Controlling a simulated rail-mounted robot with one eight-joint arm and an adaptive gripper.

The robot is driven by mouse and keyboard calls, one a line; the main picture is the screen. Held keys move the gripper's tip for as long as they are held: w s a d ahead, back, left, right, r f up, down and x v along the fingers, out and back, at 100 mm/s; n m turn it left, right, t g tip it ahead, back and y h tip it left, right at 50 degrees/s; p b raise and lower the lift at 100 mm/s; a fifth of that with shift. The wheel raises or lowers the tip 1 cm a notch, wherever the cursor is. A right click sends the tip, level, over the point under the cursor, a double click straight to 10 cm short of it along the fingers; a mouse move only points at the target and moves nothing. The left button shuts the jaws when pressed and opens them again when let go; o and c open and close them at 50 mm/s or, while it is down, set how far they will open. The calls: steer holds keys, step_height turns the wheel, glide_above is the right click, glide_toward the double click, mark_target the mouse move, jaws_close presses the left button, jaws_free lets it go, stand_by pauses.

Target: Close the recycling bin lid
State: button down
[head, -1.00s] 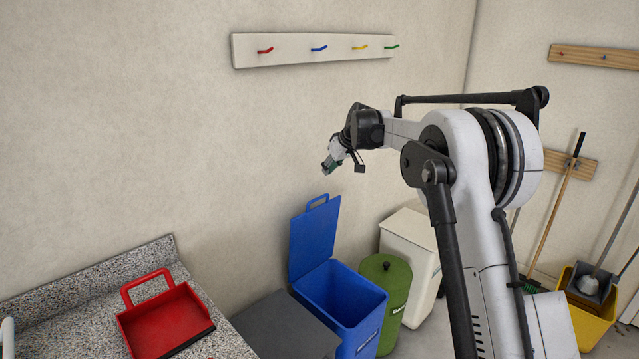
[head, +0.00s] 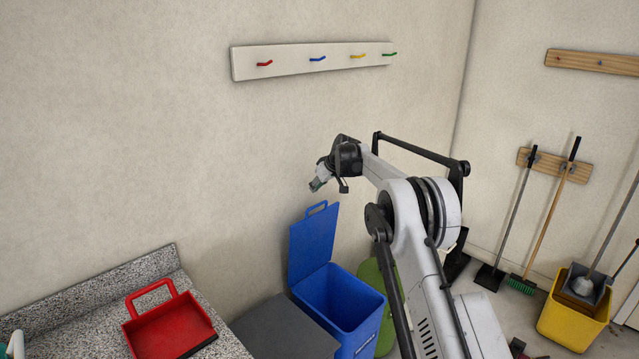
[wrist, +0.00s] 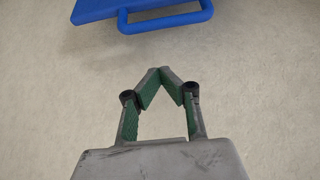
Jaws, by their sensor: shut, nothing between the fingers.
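The blue recycling bin (head: 352,318) stands on the floor by the wall. Its blue lid (head: 313,245) is open and stands upright against the wall, with a loop handle (head: 317,208) on its top edge. My gripper (head: 315,186) is shut and empty, just above the lid handle in the head view. In the wrist view my gripper (wrist: 160,72) has its green-padded fingertips together. The lid (wrist: 95,8) and its handle (wrist: 170,20) show at the top there, apart from the fingertips, with bare wall between.
A grey bin (head: 285,330) stands left of the blue bin. A green bin (head: 371,275) is to its right, partly hidden by my arm. A red dustpan (head: 168,325) lies on the granite counter (head: 90,310). A hook rail (head: 290,62) is on the wall above.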

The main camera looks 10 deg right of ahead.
steer(key=shift+s+d+f+p, duration=0.15)
steer(key=shift+s+f, duration=0.05)
steer(key=shift+f, duration=0.5)
steer(key=shift+s+d+f+p, duration=0.1)
steer(key=shift+s+d+f, duration=0.15)
steer(key=shift+f, duration=0.5)
steer(key=shift+s+d+f+p, duration=0.1)
steer(key=shift+s+f+p, duration=0.1)
steer(key=shift+f, duration=0.5)
